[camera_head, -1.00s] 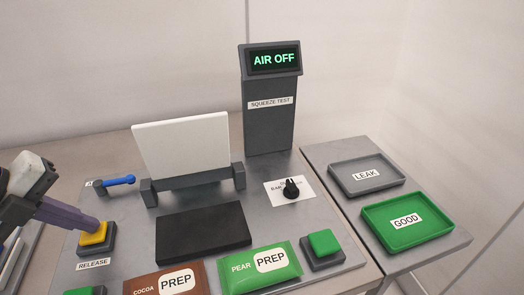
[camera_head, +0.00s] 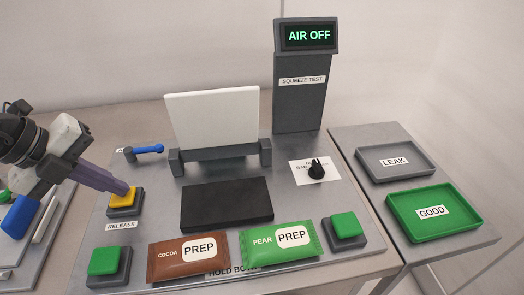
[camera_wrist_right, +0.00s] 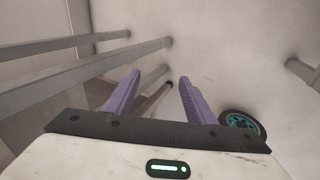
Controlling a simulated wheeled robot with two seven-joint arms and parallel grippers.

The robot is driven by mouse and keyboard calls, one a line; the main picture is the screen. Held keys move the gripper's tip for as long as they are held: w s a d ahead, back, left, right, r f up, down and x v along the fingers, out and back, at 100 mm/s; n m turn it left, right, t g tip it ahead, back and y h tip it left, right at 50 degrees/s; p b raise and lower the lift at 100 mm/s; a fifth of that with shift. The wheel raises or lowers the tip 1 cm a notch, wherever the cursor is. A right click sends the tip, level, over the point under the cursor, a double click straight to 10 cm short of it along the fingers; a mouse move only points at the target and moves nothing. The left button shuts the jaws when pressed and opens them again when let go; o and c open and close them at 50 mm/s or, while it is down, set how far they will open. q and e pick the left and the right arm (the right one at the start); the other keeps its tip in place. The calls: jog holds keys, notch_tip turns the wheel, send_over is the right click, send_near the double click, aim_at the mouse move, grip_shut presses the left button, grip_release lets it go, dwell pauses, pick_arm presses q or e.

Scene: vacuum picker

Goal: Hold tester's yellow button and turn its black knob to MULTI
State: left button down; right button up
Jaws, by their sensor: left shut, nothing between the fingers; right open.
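The yellow button (camera_head: 122,199) sits on a dark block above the RELEASE label at the tester's left. My left gripper (camera_head: 124,188) is shut and empty, with its purple fingertips at the top of the yellow button; they appear to touch it. The black knob (camera_head: 316,170) stands on a white label plate at the tester's right, its printed settings too small to read and partly hidden. The display (camera_head: 308,36) reads AIR OFF. My right gripper (camera_wrist_right: 158,92) is open and empty in the right wrist view, facing table legs and floor, away from the tester.
Green buttons (camera_head: 104,262) (camera_head: 345,226) flank a brown COCOA pouch (camera_head: 188,258) and a green PEAR pouch (camera_head: 279,244). A white panel (camera_head: 212,118) stands behind a black pad (camera_head: 227,204). A blue lever (camera_head: 148,149) is at the left. LEAK (camera_head: 370,164) and GOOD (camera_head: 458,232) trays lie right.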

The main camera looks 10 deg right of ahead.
jog(key=s+d+f+g+h, duration=0.1)
jog(key=s+d+f, duration=0.2)
jog(key=s+d, duration=0.65)
jog(key=w+d+r, duration=0.3)
jog(key=w+d, duration=0.2)
jog(key=d, duration=0.1)
jog(key=w+a+r+t+y, duration=0.2)
jog(key=w+r+t+y, duration=0.15)
jog(key=w+r, duration=1.85)
jog(key=w+a+r+y, duration=0.1)
jog(key=w+r, duration=0.2)
jog(key=r, duration=0.3)
jog(key=w+a+r+n+y, duration=0.1)
jog(key=w+r, duration=0.2)
jog(key=r, duration=0.4)
jog(key=w+a+r, duration=0.1)
jog(key=w+r, duration=0.1)
jog(key=r, duration=0.4)
notch_tip(320, 180, up, 14)
jog(key=s+a+n, duration=0.2)
jog(key=s+a, duration=0.1)
jog(key=n+g+h, duration=0.1)
jog(key=n+g, duration=0.7)
jog(key=n, duration=2.5)
send_near(318, 164)
jog(key=x, duration=0.8)
jog(key=shift+s, duration=0.1)
